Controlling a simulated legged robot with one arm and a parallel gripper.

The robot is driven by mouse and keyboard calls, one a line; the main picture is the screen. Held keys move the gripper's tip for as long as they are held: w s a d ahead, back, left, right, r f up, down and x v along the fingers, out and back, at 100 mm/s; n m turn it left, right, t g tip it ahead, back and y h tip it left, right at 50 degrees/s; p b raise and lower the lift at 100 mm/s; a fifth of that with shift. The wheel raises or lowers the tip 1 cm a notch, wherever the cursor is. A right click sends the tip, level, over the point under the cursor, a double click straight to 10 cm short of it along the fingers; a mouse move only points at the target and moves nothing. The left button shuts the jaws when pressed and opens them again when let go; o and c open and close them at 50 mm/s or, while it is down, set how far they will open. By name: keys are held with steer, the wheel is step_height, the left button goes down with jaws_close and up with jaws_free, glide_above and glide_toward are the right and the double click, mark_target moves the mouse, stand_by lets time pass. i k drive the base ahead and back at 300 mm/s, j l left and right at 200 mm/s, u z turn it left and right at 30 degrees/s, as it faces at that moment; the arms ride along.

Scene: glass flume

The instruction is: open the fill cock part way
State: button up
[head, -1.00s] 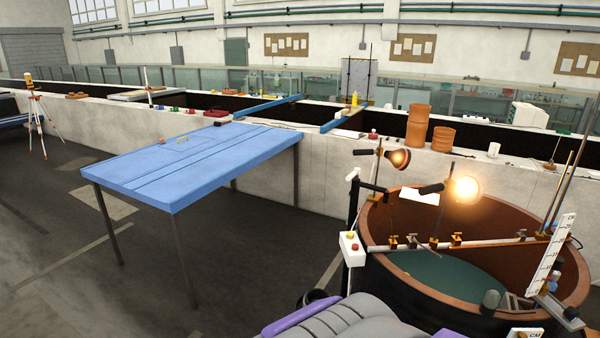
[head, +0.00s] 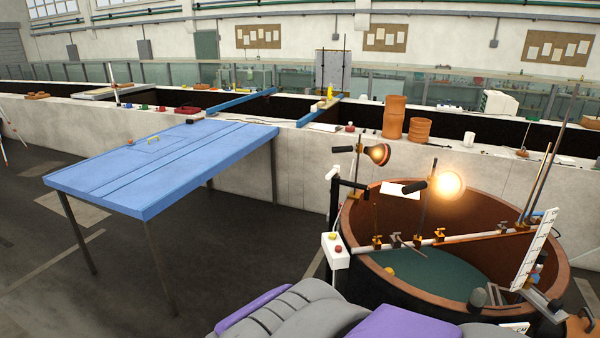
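I cannot make out a fill cock for certain in the head view. A large round brown tub (head: 485,207) stands at the right, with dark green water (head: 430,272) inside. A pale rail (head: 470,236) with several small brass clamps crosses the tub. Small fittings crowd its right rim, too small to tell apart. A white box (head: 335,252) with a red and a yellow button stands on a post at the tub's left edge. My gripper is not in view; grey and purple parts of my own body show at the bottom.
Two lamps, one lit (head: 448,186), hang over the tub. A white scale board (head: 533,250) leans at its right. A blue table (head: 165,165) stands at the left. The long flume wall (head: 300,160) runs behind. Dark floor (head: 235,250) is clear between table and tub.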

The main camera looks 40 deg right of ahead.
mark_target(335, 171)
steer(key=i+l, duration=0.15)
steer(key=l, duration=0.15)
steer(key=i+l, duration=0.1)
steer(key=l, duration=0.2)
steer(key=i+l, duration=0.15)
steer(key=l, duration=0.15)
steer(key=i+l+z, duration=0.2)
steer(key=i+z, duration=0.1)
steer(key=z, duration=0.3)
steer(key=i+j+z, duration=0.1)
steer(key=z, duration=0.3)
steer(key=j, duration=0.1)
